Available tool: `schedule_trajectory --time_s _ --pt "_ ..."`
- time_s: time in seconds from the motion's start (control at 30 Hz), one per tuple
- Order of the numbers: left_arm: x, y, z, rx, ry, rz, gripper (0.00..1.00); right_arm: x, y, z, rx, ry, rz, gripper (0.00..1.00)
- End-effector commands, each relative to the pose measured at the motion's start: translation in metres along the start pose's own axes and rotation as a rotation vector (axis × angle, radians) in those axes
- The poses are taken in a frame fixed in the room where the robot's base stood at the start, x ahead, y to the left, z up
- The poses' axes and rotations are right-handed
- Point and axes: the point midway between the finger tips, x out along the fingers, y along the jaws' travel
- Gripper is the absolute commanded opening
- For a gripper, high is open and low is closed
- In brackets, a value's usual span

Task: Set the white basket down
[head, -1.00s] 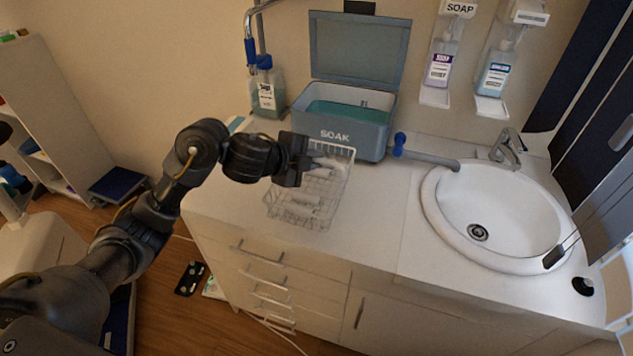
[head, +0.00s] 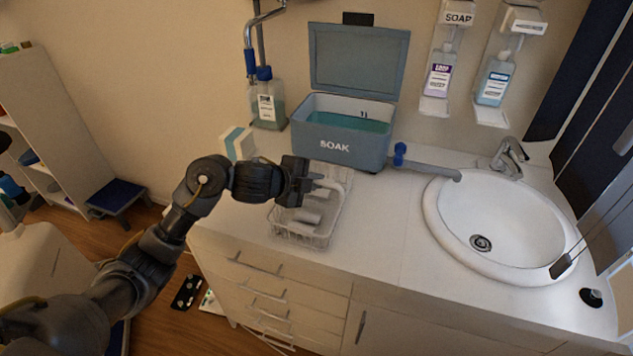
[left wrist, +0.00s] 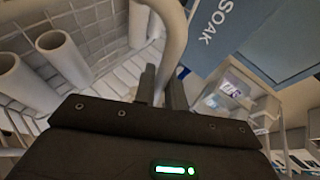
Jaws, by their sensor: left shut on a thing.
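The white wire basket (head: 298,239) is over the counter in front of the blue-grey SOAK box, with white cylinders (head: 308,216) inside. My left gripper (head: 315,184) is at its back part, shut on a white bar of the basket. In the left wrist view a thick white bar (left wrist: 172,40) passes between the fingers. The basket's mesh (left wrist: 100,22) and white tubes (left wrist: 64,54) show left of it. The basket looks close to the counter, but I cannot tell whether its bottom touches. My right gripper is not in view.
The open SOAK box (head: 340,150) stands right behind the basket. A soap bottle (head: 266,105) and a small white-and-teal box (head: 238,143) are behind left. The sink (head: 500,225) is to the right. Bare counter (head: 385,230) lies between basket and sink.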

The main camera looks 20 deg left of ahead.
Motion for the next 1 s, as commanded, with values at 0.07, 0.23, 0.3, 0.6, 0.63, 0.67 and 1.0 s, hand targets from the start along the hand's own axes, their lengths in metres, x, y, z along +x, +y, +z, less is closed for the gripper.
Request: schedule_trajectory --time_s 0.07,0.23,0.3,0.6,0.63,0.67,1.0 --pt "0.001 0.002 0.001 0.0 0.0 -0.002 0.0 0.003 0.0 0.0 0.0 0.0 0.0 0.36" --pt "0.001 0.002 0.001 0.0 0.0 0.0 0.33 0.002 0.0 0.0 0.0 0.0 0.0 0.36" --pt "0.001 0.002 0.001 0.0 0.0 0.0 0.34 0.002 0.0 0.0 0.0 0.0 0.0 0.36" --pt "-0.004 -0.002 0.0 0.001 -0.001 0.0 0.34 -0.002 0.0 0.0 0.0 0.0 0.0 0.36" --pt "-0.007 -0.002 0.0 0.002 -0.002 0.0 0.34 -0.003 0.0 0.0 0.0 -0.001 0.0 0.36" --pt "-0.011 -0.002 0.001 0.003 -0.002 -0.001 0.34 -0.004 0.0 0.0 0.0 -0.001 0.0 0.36" --pt "-0.081 -0.004 0.0 0.005 -0.003 -0.002 0.34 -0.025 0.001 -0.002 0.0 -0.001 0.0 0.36"
